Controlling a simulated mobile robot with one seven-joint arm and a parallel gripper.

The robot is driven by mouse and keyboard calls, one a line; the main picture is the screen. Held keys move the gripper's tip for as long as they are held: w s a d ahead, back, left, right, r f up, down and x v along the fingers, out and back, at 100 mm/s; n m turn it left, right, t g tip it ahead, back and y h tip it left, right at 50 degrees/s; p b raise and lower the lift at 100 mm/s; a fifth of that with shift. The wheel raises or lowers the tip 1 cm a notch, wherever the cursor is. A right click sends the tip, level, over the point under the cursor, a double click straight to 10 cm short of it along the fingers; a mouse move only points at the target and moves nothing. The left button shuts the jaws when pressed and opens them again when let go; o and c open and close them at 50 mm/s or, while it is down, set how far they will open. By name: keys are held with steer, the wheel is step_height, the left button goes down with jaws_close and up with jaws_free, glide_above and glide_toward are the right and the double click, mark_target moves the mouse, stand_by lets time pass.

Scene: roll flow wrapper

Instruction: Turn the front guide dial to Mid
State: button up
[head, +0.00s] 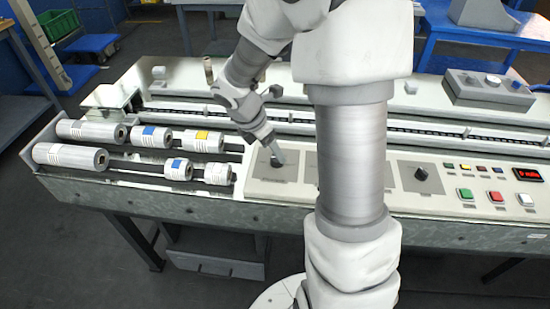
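My gripper (279,157) points down at the left grey dial plate (258,187) on the front of the machine. A dark knob shows partly at its tip; the gripper covers most of it, and I cannot tell whether the fingers are around it or just above it. The finger gap is too small to read. A second dial, a black knob (422,174), stands on a grey plate to the right, clear of the gripper. My arm hides much of the panel between them. The dial labels and pointer positions are not readable, so I cannot tell which setting either shows.
Several white rolls with coloured labels (149,137) lie on rods at left. Coloured push buttons (465,194) and a red display (527,174) are at right. A grey control box (487,87) sits behind them. A chain conveyor (440,134) runs along the machine behind the dials.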

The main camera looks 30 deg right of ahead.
mark_target(275, 159)
steer(key=shift+b+x, duration=0.4)
steer(key=shift+x, duration=1.5)
jaws_close()
